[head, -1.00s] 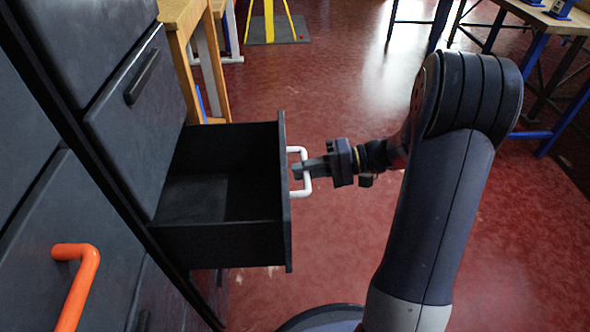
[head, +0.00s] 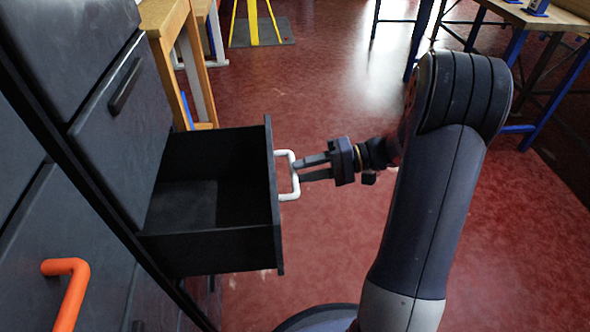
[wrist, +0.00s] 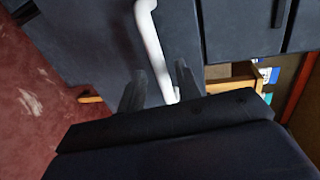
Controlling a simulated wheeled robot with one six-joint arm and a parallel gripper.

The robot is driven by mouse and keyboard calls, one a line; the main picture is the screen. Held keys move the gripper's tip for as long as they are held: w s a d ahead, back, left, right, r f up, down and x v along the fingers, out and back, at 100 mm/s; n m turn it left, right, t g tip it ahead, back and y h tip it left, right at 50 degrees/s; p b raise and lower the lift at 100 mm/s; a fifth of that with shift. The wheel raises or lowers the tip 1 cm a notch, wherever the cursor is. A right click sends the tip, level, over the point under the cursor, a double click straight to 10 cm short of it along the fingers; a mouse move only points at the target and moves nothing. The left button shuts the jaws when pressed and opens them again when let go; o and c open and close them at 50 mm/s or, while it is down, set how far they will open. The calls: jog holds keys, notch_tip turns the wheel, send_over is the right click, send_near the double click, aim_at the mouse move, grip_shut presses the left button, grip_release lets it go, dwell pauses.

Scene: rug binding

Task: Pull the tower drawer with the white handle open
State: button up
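The tower drawer (head: 210,252) stands pulled well out of the dark tower, and its inside shows empty. Its white handle (head: 286,153) is on the drawer's front face and also shows in the wrist view (wrist: 150,38). My gripper (head: 301,170) is at the handle's outer bar with its two fingers spread apart. In the wrist view my gripper (wrist: 160,88) has one finger on each side of the white bar, with gaps visible. The fingertips are still close to the handle.
Another drawer with a dark handle (head: 125,86) is shut above. An orange handle (head: 70,290) is on the nearer unit at the lower left. A wooden table (head: 165,18) stands behind the tower. The red floor (head: 320,80) right of the drawer is largely clear.

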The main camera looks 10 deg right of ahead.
aim_at(292, 171)
jog(key=p+v, duration=0.1)
jog(key=v, duration=0.6)
jog(key=shift+d, duration=0.3)
jog(key=shift+s+r, duration=0.1)
jog(key=b+x, duration=0.2)
jog(key=x, duration=0.9)
jog(key=shift+a, duration=0.1)
jog(key=shift+r, duration=0.1)
